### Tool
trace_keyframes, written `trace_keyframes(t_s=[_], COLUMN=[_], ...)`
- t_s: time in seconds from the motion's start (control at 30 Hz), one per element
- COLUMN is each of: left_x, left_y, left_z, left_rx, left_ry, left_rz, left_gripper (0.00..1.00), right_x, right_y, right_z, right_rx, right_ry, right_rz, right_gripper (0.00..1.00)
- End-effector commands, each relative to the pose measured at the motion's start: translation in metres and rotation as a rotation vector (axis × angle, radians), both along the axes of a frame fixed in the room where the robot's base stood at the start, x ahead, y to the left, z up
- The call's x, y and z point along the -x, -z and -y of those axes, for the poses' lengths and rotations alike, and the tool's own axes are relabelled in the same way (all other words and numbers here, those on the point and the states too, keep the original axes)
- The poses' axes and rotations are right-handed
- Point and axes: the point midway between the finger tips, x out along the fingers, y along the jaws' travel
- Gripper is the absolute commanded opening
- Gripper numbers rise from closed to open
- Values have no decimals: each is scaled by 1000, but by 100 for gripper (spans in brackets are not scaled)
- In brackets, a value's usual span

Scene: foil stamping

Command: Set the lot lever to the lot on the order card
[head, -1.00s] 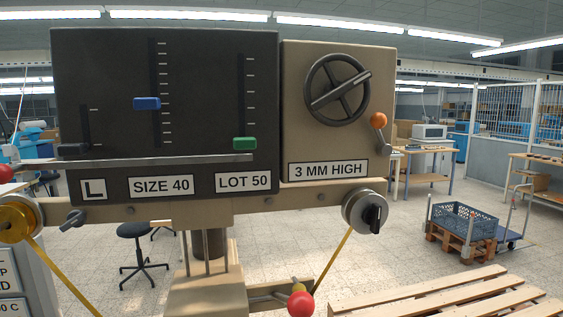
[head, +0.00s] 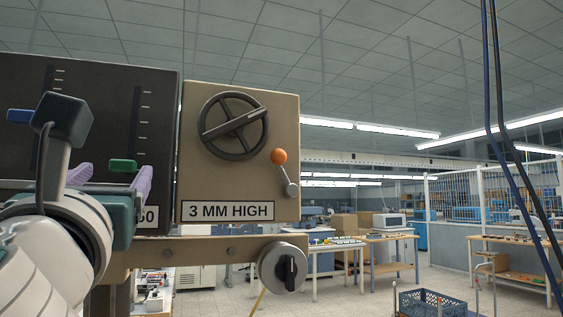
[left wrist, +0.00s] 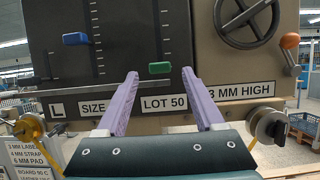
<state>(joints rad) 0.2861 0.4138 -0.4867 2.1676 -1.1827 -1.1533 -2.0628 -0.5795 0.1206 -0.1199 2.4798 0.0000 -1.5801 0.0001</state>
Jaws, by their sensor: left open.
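The lot lever is a green handle (head: 123,165) low in the right-hand vertical slot of the dark panel (head: 110,95). It also shows in the left wrist view (left wrist: 159,68), above a LOT 50 label (left wrist: 164,104). My left gripper (head: 111,181) is open and empty in front of the panel, its purple fingers pointing at it. In the left wrist view its fingertips (left wrist: 160,74) frame the green handle on either side; I cannot tell the gap in depth. My right gripper is out of view. I see no order card.
A blue handle (left wrist: 76,39) sits in the slot to the left. On the right are a handwheel (head: 233,126), an orange-knobbed crank (head: 279,157) and a black knob (head: 290,270). A sign (left wrist: 36,145) stands at lower left in the wrist view.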

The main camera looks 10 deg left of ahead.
Motion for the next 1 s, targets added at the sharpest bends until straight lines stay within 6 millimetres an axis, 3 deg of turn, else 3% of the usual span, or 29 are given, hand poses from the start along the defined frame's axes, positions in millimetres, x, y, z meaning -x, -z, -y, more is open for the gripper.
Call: trace_keyframes(t_s=[0.03,0.3,0.67,1.0], left_x=[-8,-39,-44,-43], left_y=[-10,-21,-20,-20], left_z=[-6,-24,-27,-27], left_rx=[-2,3,5,6], left_ry=[-4,0,1,1], left_rz=[0,-1,0,-1], left_gripper=[70,70,70,32], right_x=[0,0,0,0], right_y=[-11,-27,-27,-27], right_z=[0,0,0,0], right_rx=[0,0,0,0], right_ry=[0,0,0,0], right_rz=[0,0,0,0], right_gripper=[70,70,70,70])
